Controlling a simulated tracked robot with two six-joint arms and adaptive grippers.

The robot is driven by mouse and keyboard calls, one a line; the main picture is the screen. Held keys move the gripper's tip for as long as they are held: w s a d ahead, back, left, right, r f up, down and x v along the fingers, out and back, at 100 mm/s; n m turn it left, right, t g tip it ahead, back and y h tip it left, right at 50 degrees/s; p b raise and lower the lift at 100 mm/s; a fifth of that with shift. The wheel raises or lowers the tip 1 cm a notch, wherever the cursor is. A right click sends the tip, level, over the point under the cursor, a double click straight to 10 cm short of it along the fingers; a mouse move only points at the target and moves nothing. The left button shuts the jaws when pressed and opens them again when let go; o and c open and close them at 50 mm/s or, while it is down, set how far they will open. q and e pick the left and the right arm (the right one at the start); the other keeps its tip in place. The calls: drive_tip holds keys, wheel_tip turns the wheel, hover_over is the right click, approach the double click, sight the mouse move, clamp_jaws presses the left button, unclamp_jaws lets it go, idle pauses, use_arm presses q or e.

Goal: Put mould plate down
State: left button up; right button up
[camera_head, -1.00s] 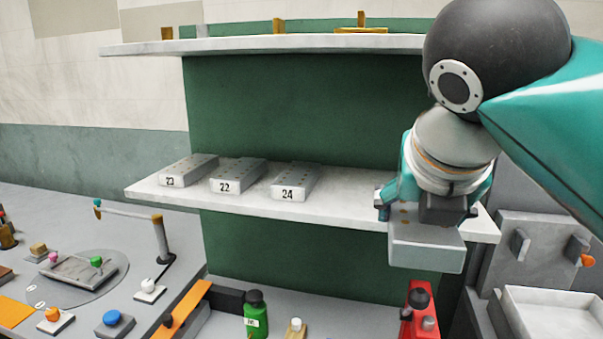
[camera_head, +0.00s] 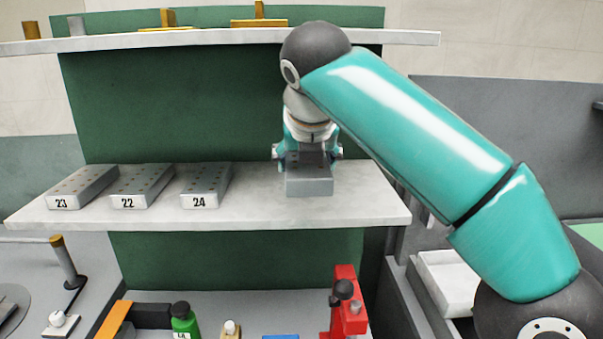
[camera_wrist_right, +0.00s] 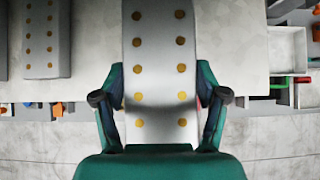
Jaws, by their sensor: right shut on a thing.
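The mould plate (camera_head: 309,187) is a grey block with rows of brass dots on top, over the right part of the middle shelf. My right gripper (camera_head: 308,157) is shut on it from above, one finger on each long side. In the right wrist view the plate (camera_wrist_right: 161,75) runs lengthwise between the fingers of the gripper (camera_wrist_right: 161,105). Whether its underside touches the shelf (camera_head: 370,205) I cannot tell. Plates 23 (camera_head: 82,187), 22 (camera_head: 142,187) and 24 (camera_head: 206,187) lie in a row to its left. My left gripper is not in view.
An upper shelf (camera_head: 350,37) with brass pieces runs above. Below stand a green bottle (camera_head: 184,322) and a red device (camera_head: 343,305). A white tray (camera_head: 447,285) is at the lower right, behind my arm. The shelf is clear right of the held plate and between it and plate 24.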

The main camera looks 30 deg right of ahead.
drive_tip(key=w+d, duration=0.1)
drive_tip(key=w, duration=0.1)
drive_tip(key=w+d+p, duration=0.1)
drive_tip(key=w, duration=0.1)
drive_tip(key=w+d+p, duration=0.1)
drive_tip(key=shift+w+d+r, duration=0.2)
drive_tip(key=shift+w+d, duration=0.15)
drive_tip(key=shift+w, duration=0.05)
drive_tip(key=f, duration=0.1)
drive_tip(key=f+b, duration=0.1)
drive_tip(key=f, duration=0.1)
drive_tip(key=shift+s+a+f, duration=0.1)
drive_tip(key=shift+s, duration=0.1)
drive_tip(key=shift+f+b, duration=0.55)
drive_tip(key=shift+f, duration=1)
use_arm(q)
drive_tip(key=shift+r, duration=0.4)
use_arm(e)
drive_tip(key=shift+w+f, duration=0.25)
drive_tip(key=shift+f, duration=0.25)
drive_tip(key=o, duration=1.7)
drive_tip(key=shift+f, duration=0.15)
drive_tip(key=shift+o, duration=0.2)
